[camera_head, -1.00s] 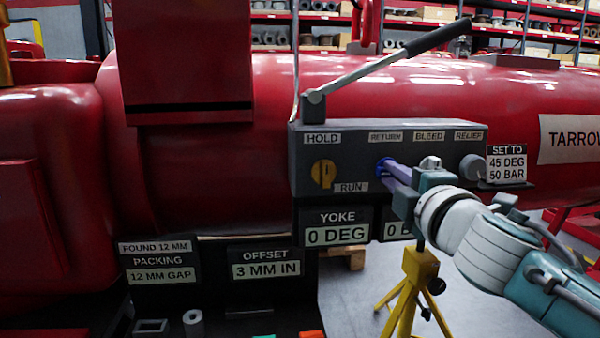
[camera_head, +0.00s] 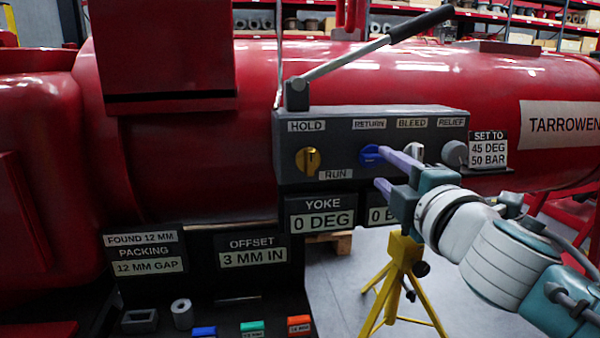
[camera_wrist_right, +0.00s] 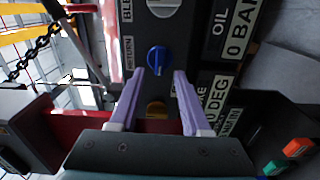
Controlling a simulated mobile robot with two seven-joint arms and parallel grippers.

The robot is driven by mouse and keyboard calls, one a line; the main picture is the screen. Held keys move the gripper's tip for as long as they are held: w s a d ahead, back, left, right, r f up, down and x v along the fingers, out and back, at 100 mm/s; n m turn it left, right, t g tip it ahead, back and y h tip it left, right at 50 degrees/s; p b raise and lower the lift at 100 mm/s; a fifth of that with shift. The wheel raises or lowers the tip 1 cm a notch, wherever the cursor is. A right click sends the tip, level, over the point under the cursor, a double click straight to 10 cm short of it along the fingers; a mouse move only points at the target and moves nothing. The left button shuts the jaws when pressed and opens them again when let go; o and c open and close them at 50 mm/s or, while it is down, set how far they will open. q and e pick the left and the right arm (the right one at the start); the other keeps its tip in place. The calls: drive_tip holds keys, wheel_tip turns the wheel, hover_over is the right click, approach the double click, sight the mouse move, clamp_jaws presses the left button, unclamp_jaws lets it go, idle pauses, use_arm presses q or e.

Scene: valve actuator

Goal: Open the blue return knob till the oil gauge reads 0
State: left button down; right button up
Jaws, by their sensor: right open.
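The blue return knob (camera_head: 371,154) sits on the grey valve block under the RETURN label; it also shows in the wrist view (camera_wrist_right: 156,60). My right gripper (camera_head: 391,174) is open and empty, its two lilac fingers apart just in front of the knob. In the wrist view the fingertips (camera_wrist_right: 158,73) lie on either side of and below the knob, with space between. The oil gauge plate (camera_wrist_right: 232,30) reads 0 BA with its edge cut off in the wrist view. In the head view this plate (camera_head: 379,216) is mostly hidden by my gripper. My left gripper is not in view.
The yellow HOLD/RUN knob (camera_head: 308,161) is left of the blue knob. BLEED and RELIEF (camera_head: 454,153) knobs are close on its right. A long pump lever (camera_head: 370,47) slants above the block. A yellow tripod stand (camera_head: 404,262) is below my right wrist.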

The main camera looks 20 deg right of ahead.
drive_tip(key=v, duration=0.6)
idle(0.3)
drive_tip(key=s+r+m+g+h+p, duration=0.2)
drive_tip(key=s+r+m+g+p, duration=0.35)
drive_tip(key=m+p, duration=0.4)
drive_tip(key=s+a+r+m+g+y+p, duration=0.2)
drive_tip(key=s+a+r+g+y+p, duration=0.15)
drive_tip(key=s+a+p, duration=0.4)
drive_tip(key=s+a+r+m+g+y+p, duration=0.25)
drive_tip(key=s+a+r+g+p, duration=0.2)
drive_tip(key=s+p, duration=0.55)
wheel_tip(320, 180, up, 34)
drive_tip(key=n+p, duration=0.1)
drive_tip(key=p, duration=3.2)
drive_tip(key=shift+d, duration=0.45)
